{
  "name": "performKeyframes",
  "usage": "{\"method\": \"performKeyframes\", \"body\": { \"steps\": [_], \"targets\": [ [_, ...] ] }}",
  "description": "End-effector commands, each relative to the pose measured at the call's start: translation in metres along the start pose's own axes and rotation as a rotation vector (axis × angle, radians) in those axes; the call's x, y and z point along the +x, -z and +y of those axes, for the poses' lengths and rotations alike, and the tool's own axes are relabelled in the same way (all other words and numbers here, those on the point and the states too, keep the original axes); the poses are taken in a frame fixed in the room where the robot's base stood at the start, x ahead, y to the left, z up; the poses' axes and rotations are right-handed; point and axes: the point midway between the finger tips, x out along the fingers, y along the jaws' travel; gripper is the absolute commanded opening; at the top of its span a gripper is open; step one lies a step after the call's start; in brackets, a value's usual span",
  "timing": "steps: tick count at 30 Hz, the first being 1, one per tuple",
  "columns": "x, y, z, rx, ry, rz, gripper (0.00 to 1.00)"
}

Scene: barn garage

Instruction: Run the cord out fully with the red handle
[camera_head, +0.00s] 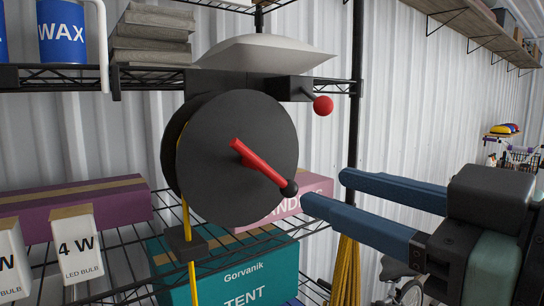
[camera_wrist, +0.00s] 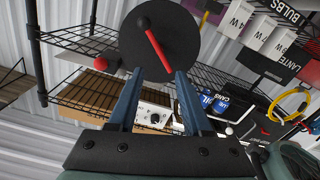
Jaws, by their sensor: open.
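The cord reel (camera_head: 225,130) is a large black disc with a red handle (camera_head: 262,167) across its face, slanting down right to a black knob (camera_head: 289,188). The wrist view also shows the reel (camera_wrist: 185,40), the handle (camera_wrist: 157,48) and the knob (camera_wrist: 143,23). The yellow cord (camera_head: 185,215) hangs from the reel's left side through a black block (camera_head: 185,241) and out of the picture's bottom. My gripper (camera_head: 325,190) is open and empty, its blue fingers pointing at the reel just right of the knob. I see no contact; the exact gap is unclear.
A red ball on a short lever (camera_head: 323,105) sticks out above right of the reel. Wire shelves (camera_head: 150,80) hold a teal tent box (camera_head: 230,272), bulb boxes (camera_head: 77,245) and a purple box (camera_head: 120,205). A black post (camera_head: 355,130) stands behind my fingers.

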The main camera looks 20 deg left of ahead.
Motion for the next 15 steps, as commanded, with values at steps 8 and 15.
{"method": "performKeyframes", "body": {
  "steps": [8,15],
  "targets": [
    [0.056,0.004,0.001,0.003,0.004,-0.001,0.49],
    [0.099,0.003,0.001,0.002,0.001,0.000,0.49]
  ]
}}
